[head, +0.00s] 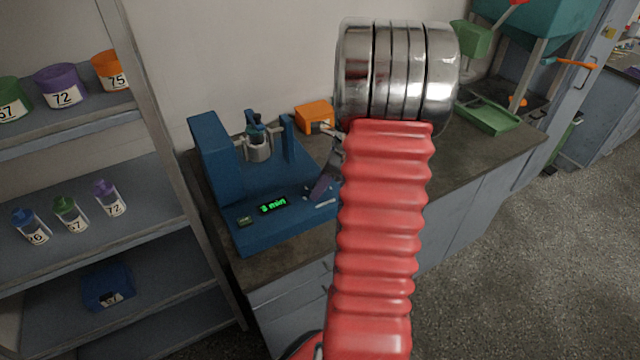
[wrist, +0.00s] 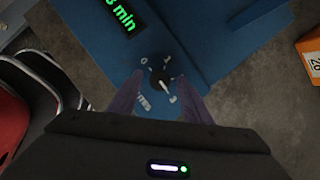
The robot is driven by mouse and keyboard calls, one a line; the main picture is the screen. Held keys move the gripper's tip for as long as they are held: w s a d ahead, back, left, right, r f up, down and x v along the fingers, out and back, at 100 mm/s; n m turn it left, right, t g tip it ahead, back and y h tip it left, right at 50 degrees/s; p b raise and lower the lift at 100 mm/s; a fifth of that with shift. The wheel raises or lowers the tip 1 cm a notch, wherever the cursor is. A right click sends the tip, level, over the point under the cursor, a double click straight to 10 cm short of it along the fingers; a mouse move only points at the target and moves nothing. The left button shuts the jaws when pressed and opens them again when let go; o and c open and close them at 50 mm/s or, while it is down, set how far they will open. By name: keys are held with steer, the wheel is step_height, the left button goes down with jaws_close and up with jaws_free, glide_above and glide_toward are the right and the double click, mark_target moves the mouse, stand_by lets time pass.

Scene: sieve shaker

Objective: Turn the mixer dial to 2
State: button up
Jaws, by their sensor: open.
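The mixer (head: 219,168) is a blue machine on the counter with a metal cup in its frame. Its green display (head: 272,205) ends in "min"; the digit looks like 3 or 8. In the wrist view the dial (wrist: 159,76) is a small dark knob with a white pointer, aimed down and right near a mark resembling 3. A 0 mark is at its upper left. My gripper (wrist: 160,80) is open, its purple fingers on either side of the dial; contact is unclear. In the head view one purple finger (head: 321,187) shows and my arm hides the dial.
An orange box (head: 314,118) stands behind the mixer on the counter. A green machine (head: 490,114) stands at the counter's right. Shelves (head: 150,210) with jars stand left.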

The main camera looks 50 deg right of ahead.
steer(key=shift+c, duration=0.3)
steer(key=c, duration=0.9)
steer(key=shift+a, duration=0.2)
steer(key=shift+c, duration=0.5)
steer(key=shift+d, duration=0.15)
